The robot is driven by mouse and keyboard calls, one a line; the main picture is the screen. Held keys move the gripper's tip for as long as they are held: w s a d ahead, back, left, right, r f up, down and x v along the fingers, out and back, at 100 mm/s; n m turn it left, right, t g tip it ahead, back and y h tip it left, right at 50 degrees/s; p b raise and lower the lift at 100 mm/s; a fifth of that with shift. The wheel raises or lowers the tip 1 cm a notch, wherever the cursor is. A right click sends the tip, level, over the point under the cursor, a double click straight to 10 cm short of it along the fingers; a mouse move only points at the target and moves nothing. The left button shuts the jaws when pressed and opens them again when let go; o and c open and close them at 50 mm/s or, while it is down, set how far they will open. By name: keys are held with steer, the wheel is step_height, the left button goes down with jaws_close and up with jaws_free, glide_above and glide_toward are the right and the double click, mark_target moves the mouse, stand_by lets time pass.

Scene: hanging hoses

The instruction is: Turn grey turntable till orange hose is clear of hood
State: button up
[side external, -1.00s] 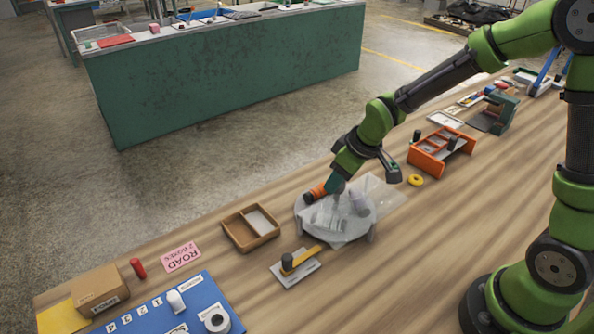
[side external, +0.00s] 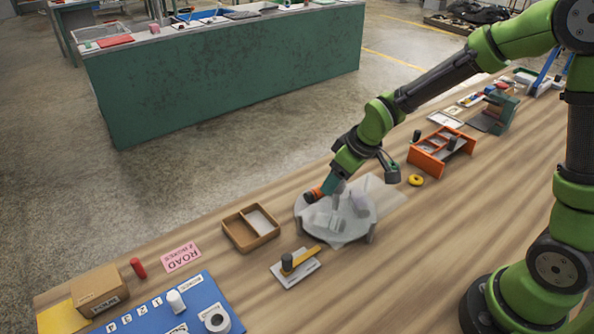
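The grey turntable (side external: 309,229) is a round, low disc on short legs near the middle of the table. A see-through, pale hood (side external: 383,191) seems to cover part of it and reaches out to the right. A short orange piece (side external: 313,194), which looks like the orange hose, is at the turntable's back left edge, beside my gripper. Pale blocky shapes stand on the disc, blurred through the clear sheet. My gripper (side external: 330,187) points down at the back of the turntable, close to the orange piece. Its fingertips are too small and partly hidden to tell whether they are open or touching anything.
A wooden tray (side external: 236,235) stands to the left. A plate with a yellow lever (side external: 296,266) is in front. A yellow ring (side external: 416,180) and an orange rack (side external: 440,157) are to the right.

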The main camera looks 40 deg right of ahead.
steer(key=v, duration=1.7)
steer(key=shift+f, duration=0.1)
steer(key=s+m+t, duration=0.2)
steer(key=s+m, duration=0.5)
steer(key=s, duration=0.4)
steer(key=shift+r+t+y, duration=0.35)
steer(key=shift+t+y, duration=0.05)
